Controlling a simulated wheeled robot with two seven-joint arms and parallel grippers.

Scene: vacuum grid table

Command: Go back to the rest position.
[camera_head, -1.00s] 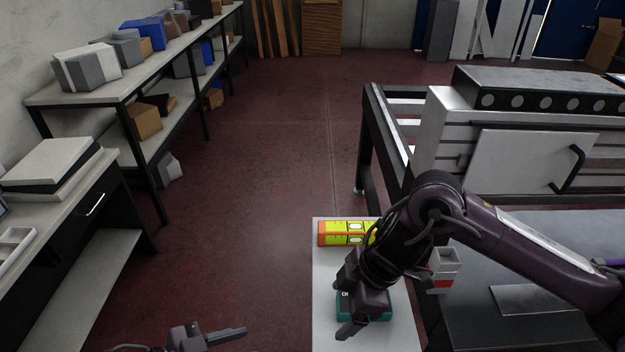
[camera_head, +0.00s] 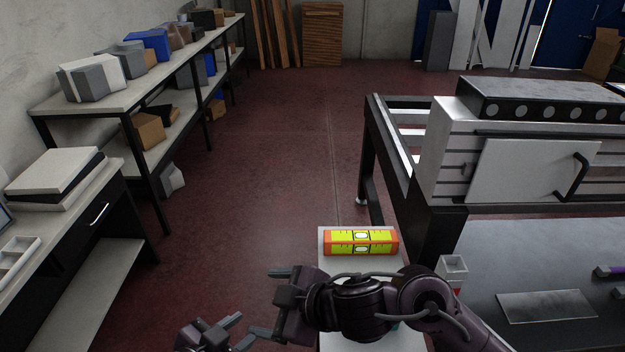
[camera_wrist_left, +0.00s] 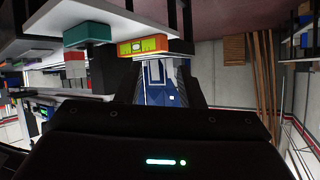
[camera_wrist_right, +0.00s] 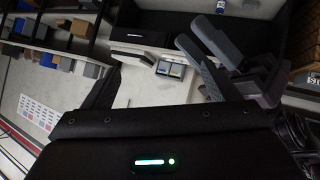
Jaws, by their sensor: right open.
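My right gripper (camera_head: 271,302) is open and empty, with its arm reaching in from the lower right across the narrow pale surface. Its two spread fingers also show in the right wrist view (camera_wrist_right: 160,88), with nothing between them. My left gripper (camera_head: 240,330) is at the bottom edge, just left of and below the right one, close to it. Its fingers stand apart in the left wrist view (camera_wrist_left: 160,90), with nothing held between them. The left gripper's grey fingers also show close by in the right wrist view (camera_wrist_right: 208,48).
A yellow-green level with orange ends (camera_head: 361,242) lies on the pale surface (camera_head: 327,262). A teal box shows in the left wrist view (camera_wrist_left: 88,34); my right arm mostly hides it from the head. The grid table (camera_head: 385,150) stands right, shelves (camera_head: 75,103) left. Red floor between is clear.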

